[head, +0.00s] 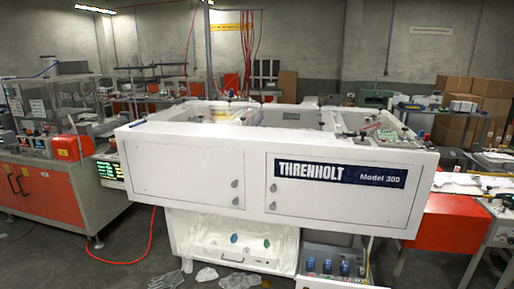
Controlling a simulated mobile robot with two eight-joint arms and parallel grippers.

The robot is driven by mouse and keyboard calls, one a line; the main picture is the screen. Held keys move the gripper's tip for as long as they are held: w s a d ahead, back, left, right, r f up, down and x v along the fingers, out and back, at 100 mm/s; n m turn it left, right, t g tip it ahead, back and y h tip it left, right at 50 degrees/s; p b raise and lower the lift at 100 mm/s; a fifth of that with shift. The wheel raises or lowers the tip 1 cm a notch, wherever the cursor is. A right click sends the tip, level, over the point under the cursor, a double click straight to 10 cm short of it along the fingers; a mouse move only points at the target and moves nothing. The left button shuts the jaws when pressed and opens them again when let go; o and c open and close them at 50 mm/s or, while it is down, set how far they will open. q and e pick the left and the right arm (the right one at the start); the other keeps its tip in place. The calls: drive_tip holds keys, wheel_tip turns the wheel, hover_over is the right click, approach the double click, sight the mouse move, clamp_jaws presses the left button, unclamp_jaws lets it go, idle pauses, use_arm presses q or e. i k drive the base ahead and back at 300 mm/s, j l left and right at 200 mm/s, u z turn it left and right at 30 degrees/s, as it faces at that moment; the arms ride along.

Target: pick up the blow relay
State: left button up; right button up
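The blow relay cannot be told apart with certainty at this distance. Several small blue-topped parts, possibly relays (327,266), stand in a row in an open grey electrical box (312,283) low at the front right of a large white machine (200,176). The machine bears the label THRENHOLT Model 300 (340,174). Its two front doors look closed. Neither of my grippers is in the head view.
A white lower bay (205,236) holds small blue and green knobs. Crumpled clear gloves (207,274) lie on the floor in front. A red hose (150,245) crosses the floor at left. Orange-red cabinets (70,195) stand left and right (450,222). Cardboard boxes (460,125) are stacked at back right.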

sight(345, 268)
drive_tip(key=i+l+z, duration=0.15)
drive_tip(key=i+l, duration=0.2)
drive_tip(key=i, duration=0.15)
drive_tip(key=i+l+z, duration=0.15)
drive_tip(key=i+l, duration=0.2)
drive_tip(key=i, duration=0.15)
drive_tip(key=i+l+z, duration=0.15)
drive_tip(key=i, duration=0.4)
